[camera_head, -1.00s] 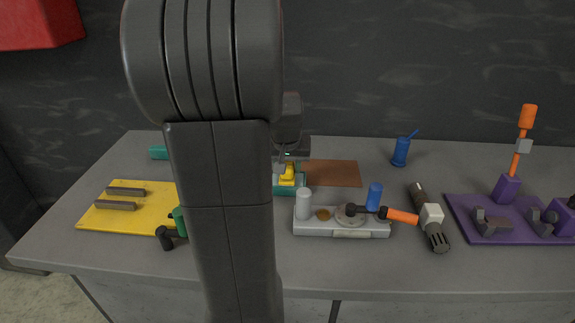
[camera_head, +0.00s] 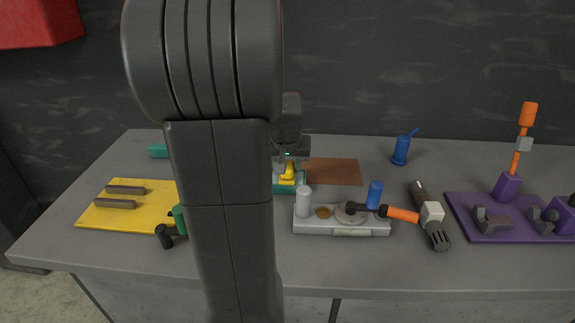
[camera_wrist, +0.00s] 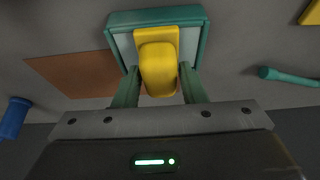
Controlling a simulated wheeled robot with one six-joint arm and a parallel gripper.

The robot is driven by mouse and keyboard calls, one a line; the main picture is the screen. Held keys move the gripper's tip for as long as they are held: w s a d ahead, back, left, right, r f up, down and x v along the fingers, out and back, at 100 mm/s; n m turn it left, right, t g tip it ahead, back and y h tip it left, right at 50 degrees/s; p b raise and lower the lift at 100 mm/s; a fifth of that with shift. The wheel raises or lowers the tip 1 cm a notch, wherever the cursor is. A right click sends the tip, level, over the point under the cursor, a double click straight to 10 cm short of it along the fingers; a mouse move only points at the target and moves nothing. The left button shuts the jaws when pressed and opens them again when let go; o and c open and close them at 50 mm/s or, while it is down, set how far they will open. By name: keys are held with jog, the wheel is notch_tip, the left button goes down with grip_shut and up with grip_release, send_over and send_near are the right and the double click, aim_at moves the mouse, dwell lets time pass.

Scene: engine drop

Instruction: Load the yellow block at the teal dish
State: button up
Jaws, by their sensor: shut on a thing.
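The yellow block (camera_wrist: 158,66) sits at the teal dish (camera_wrist: 202,22), over its pale inner floor, in the wrist view. My gripper (camera_wrist: 158,82) is shut on the block, with a green finger on each side. In the head view the yellow block (camera_head: 287,172) shows beside my arm, with the teal dish (camera_head: 290,188) under it. My gripper (camera_head: 287,163) comes down on the block from above. My arm hides the left part of the dish there. I cannot tell whether the block rests fully on the dish floor.
A brown mat (camera_head: 335,171) lies right of the dish. A grey tray (camera_head: 340,230) with cylinders stands in front. A yellow mat (camera_head: 120,215) is at left, a purple board (camera_head: 490,232) at right. A blue cup (camera_head: 401,150) stands at the back. Bare table lies between the cup and the tray.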

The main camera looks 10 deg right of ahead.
dwell(0.4)
jog(key=shift+r+p, duration=2.75)
jog(key=shift+r, duration=0.7)
